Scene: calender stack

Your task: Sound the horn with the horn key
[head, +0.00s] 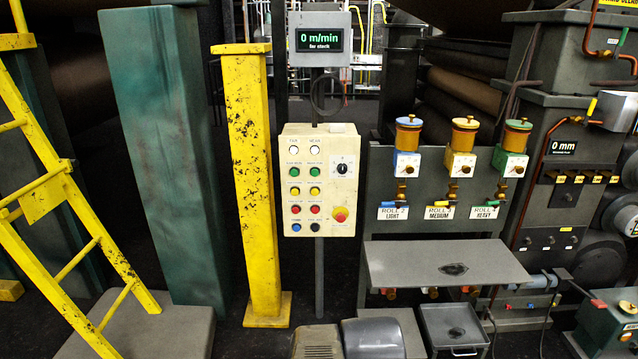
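The cream control panel (320,243) stands on a grey post in the middle of the head view, facing me. The key labels are too small to read, so I cannot tell which is the horn key. My gripper is not in view.
A yellow post (256,180) stands close left of the panel, with a yellow ladder (75,220) farther left. A grey shelf (440,262) juts out at right, below several oil cups. A display (320,40) above the panel reads 0 m/min.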

